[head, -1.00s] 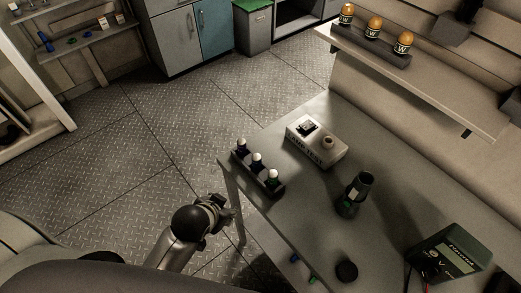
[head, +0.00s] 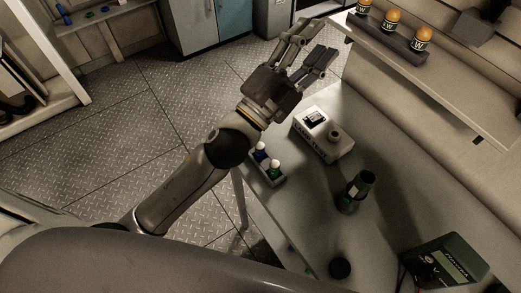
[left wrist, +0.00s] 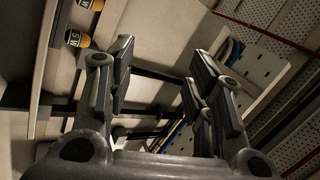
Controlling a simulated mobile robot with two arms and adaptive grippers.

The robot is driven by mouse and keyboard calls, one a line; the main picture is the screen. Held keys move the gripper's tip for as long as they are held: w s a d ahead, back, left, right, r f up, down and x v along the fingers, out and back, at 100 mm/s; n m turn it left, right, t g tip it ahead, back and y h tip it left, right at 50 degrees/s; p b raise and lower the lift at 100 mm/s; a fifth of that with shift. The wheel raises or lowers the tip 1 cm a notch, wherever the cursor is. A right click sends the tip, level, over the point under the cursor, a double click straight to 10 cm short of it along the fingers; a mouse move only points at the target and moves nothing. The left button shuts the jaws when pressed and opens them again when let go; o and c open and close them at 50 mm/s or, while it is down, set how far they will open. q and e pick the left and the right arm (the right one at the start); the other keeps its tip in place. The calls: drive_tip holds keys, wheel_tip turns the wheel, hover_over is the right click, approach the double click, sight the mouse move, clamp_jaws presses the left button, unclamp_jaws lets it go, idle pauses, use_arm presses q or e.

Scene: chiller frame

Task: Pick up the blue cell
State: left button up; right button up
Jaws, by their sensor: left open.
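A small dark rack (head: 272,184) stands at the near left edge of the grey table. In it a white-capped cell with a blue body (head: 260,154) stands upright beside a white-capped green cell (head: 274,169). The rack's far left end is hidden behind my left arm. My left gripper (head: 312,47) is open and empty, raised beyond the rack, toward the wall shelf. In the left wrist view its spread fingers (left wrist: 162,65) have nothing between them, and the blue cell is not seen there.
The table holds a pale test box (head: 322,138), a dark cylinder (head: 355,192), a round black piece (head: 340,267) and a dark green meter (head: 445,262). A wall shelf (head: 430,75) bears several orange-topped cells (head: 392,19). Blue and green items lie on a far-left shelf (head: 98,16).

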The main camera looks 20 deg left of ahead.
use_arm(q)
drive_tip(key=s+d+r+m+g+h, duration=0.2)
drive_tip(key=s+d+m+g+h, duration=0.2)
drive_tip(key=d+m+g+h, duration=0.45)
drive_tip(key=s+d+r+m+g+h, duration=0.25)
drive_tip(key=s+m+g, duration=0.25)
drive_tip(key=m, duration=0.6)
drive_tip(key=s+d+f+m+g+y, duration=0.2)
drive_tip(key=s+d+f+m+g, duration=0.2)
drive_tip(key=f+m+g, duration=0.35)
drive_tip(key=m+y, duration=0.9)
drive_tip(key=y, duration=1.1)
hover_over(260, 145)
drive_tip(key=shift+t, duration=0.3)
wheel_tip(260, 145, down, 16)
drive_tip(key=shift+s+f, duration=0.15)
drive_tip(key=shift+a+f, duration=0.25)
drive_tip(key=shift+a, duration=0.05)
wheel_tip(260, 145, down, 4)
drive_tip(key=shift+f+p, duration=0.25)
drive_tip(key=shift+p, duration=0.5)
drive_tip(key=shift+d+f+p, duration=0.1)
drive_tip(key=shift+f+p, duration=0.3)
drive_tip(key=shift+f, duration=0.15)
wheel_tip(260, 145, down, 4)
drive_tip(key=shift+d+r+p, duration=0.15)
drive_tip(key=shift+r+p, duration=0.05)
drive_tip(key=shift+p, duration=0.7)
drive_tip(key=shift+f, duration=0.5)
clamp_jaws()
